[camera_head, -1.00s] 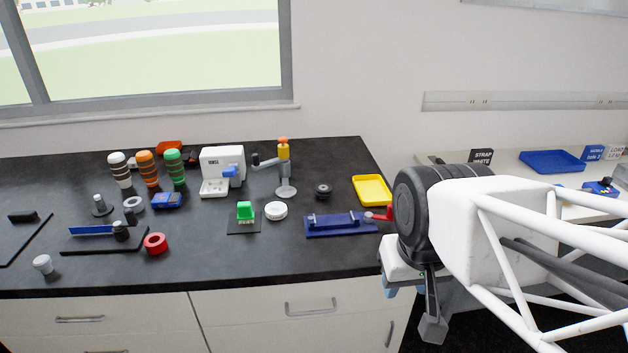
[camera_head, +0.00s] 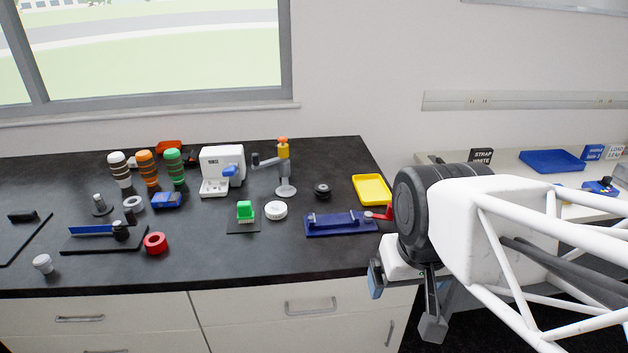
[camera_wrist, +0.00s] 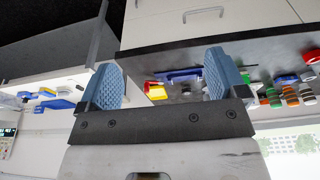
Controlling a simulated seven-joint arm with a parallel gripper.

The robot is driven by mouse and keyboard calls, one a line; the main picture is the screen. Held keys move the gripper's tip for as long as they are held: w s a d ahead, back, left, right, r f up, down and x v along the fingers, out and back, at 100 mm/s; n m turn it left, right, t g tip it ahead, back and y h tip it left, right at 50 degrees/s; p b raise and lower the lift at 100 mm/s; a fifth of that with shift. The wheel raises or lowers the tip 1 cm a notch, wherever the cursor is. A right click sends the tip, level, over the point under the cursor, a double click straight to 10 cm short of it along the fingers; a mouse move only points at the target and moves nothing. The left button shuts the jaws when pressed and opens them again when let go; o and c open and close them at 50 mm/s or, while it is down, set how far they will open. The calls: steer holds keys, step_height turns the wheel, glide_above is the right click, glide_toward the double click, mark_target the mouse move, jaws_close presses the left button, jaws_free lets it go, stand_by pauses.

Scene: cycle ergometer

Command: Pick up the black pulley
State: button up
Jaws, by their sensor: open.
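The black pulley (camera_head: 322,190) is a small dark round piece lying on the black worktop, between the grey stand and the yellow tray. My gripper (camera_head: 405,303) is at the front right corner of the worktop, well to the right of the pulley and nearer the camera. Nothing is held in it. In the wrist view my gripper (camera_wrist: 164,65) shows its two blue-padded fingers spread wide apart, with the bench seen upside down beyond them. A small dark spot in that view may be the pulley, but it is too small to be sure.
Several other parts fill the left side.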

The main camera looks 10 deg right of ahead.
steer(key=w+a+m+g+y, duration=0.1)
steer(key=w+a+m+y, duration=0.3)
steer(key=w, duration=0.8)
steer(key=m+t+y, duration=0.5)
steer(key=m+y, duration=0.3)
steer(key=m, duration=1.2)
glide_toward(327, 188)
steer(key=x, duration=0.3)
steer(key=shift+a+f, duration=0.1)
steer(key=shift+f, duration=0.1)
steer(key=shift+x, duration=1.3)
steer(key=shift+a, duration=0.15)
steer(key=shift+x, duration=2.5)
